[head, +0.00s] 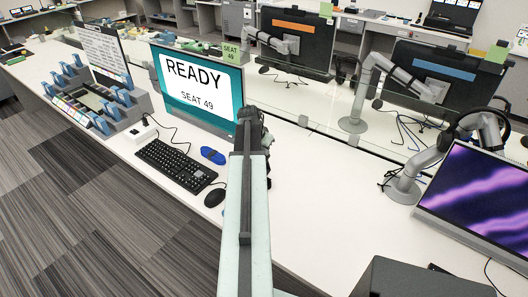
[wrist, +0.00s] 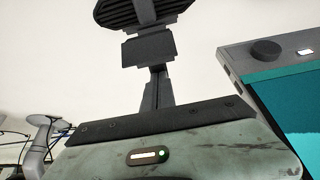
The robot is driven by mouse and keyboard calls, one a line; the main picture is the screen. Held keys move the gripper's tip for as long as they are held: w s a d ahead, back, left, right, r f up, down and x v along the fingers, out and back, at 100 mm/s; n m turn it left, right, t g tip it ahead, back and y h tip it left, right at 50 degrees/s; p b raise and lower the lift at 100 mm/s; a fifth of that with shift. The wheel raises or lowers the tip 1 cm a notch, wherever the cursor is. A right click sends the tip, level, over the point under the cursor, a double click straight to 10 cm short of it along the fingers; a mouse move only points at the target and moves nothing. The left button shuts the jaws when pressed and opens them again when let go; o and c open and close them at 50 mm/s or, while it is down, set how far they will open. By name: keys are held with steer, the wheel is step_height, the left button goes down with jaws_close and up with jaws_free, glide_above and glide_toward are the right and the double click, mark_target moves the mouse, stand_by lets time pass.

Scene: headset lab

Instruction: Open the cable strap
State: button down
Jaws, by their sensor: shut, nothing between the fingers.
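I cannot make out a cable strap for certain in either view. A small blue object (head: 213,155) lies flat on the white desk right of the keyboard; it is too small to tell what it is. My gripper (head: 252,128) is shut and empty, in front of the right edge of the READY monitor (head: 198,84) in the head view. In the wrist view my gripper (wrist: 146,14) shows dark and ribbed against a pale surface, touching nothing that I can see. The monitor's edge (wrist: 262,80) stands to its right there. My arm hides part of the desk.
A keyboard (head: 176,165) and a mouse (head: 215,197) lie on the desk left of my arm. Monitor arms with loose cables (head: 404,135) stand to the right, near a purple-screened monitor (head: 478,205). A low clear divider (head: 330,130) runs behind.

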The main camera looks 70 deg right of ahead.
steer(key=shift+r, duration=0.1)
steer(key=shift+d, duration=0.25)
steer(key=d+f+y, duration=0.1)
steer(key=s+d+y, duration=0.1)
steer(key=d, duration=0.1)
steer(key=d+f+t+y, duration=0.1)
steer(key=shift+s+d+f+y+b, duration=0.15)
steer(key=shift+d+f+y+b, duration=0.15)
steer(key=shift+y, duration=0.1)
steer(key=shift+a, duration=0.15)
steer(key=shift+w+a+r, duration=0.2)
steer(key=shift+a, duration=0.45)
steer(key=shift+r+p, duration=0.15)
steer(key=shift+p, duration=0.15)
